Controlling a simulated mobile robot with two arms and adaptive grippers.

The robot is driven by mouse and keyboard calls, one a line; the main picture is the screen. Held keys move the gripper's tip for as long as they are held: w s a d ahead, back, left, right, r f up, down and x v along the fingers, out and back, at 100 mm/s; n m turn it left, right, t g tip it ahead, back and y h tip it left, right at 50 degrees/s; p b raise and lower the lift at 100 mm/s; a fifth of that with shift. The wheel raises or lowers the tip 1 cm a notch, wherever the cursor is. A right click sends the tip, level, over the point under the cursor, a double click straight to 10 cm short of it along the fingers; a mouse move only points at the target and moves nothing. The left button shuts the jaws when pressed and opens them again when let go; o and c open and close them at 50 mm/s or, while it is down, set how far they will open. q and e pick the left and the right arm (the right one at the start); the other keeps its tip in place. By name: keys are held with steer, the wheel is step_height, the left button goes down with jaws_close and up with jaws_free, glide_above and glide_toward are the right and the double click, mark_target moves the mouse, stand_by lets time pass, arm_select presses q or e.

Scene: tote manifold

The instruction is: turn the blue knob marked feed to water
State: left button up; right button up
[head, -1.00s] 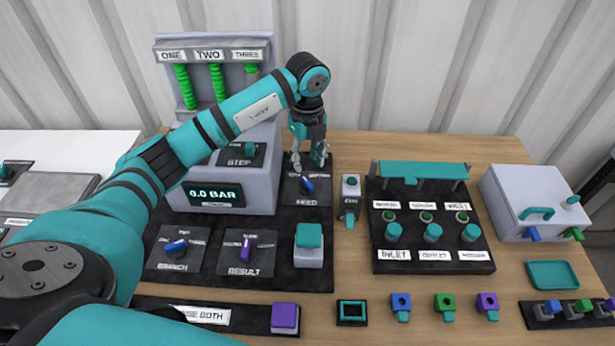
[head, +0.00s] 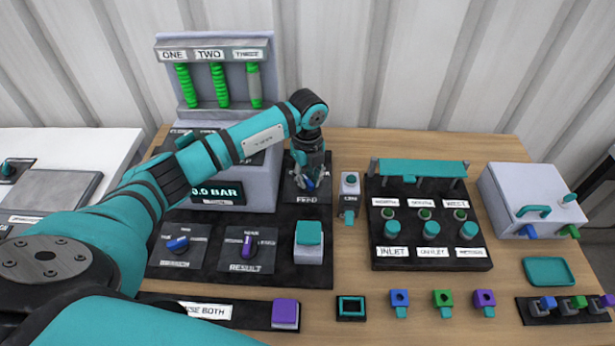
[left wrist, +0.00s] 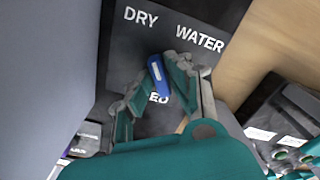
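The blue feed knob (left wrist: 157,76) sits on a dark plate with the labels DRY (left wrist: 141,16) and WATER (left wrist: 200,38). In the left wrist view its bar points up and slightly left, closer to DRY than to WATER. My left gripper (left wrist: 164,82) is down at the plate with one finger on each side of the knob. The fingers are apart; the left one is very close to the knob, and I cannot tell whether it touches. In the head view my left gripper (head: 309,178) partly hides the knob (head: 310,184). My right gripper is not in view.
The grey gauge housing (head: 250,185) stands close left of the gripper. A small switch box (head: 349,185) stands just right. Branch knob (head: 177,244), result knob (head: 246,246) and a teal button (head: 309,234) lie nearer. A dark valve panel (head: 430,262) is further right.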

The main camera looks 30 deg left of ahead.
arm_select(q)
jaws_close()
steer(key=shift+m, duration=0.4)
steer(key=m+b, duration=0.3)
steer(key=m, duration=0.2)
steer(key=m+b, duration=0.2)
steer(key=m, duration=0.2)
steer(key=shift+m+b, duration=1.1)
steer(key=shift+m, duration=1)
steer(key=shift+r, duration=0.1)
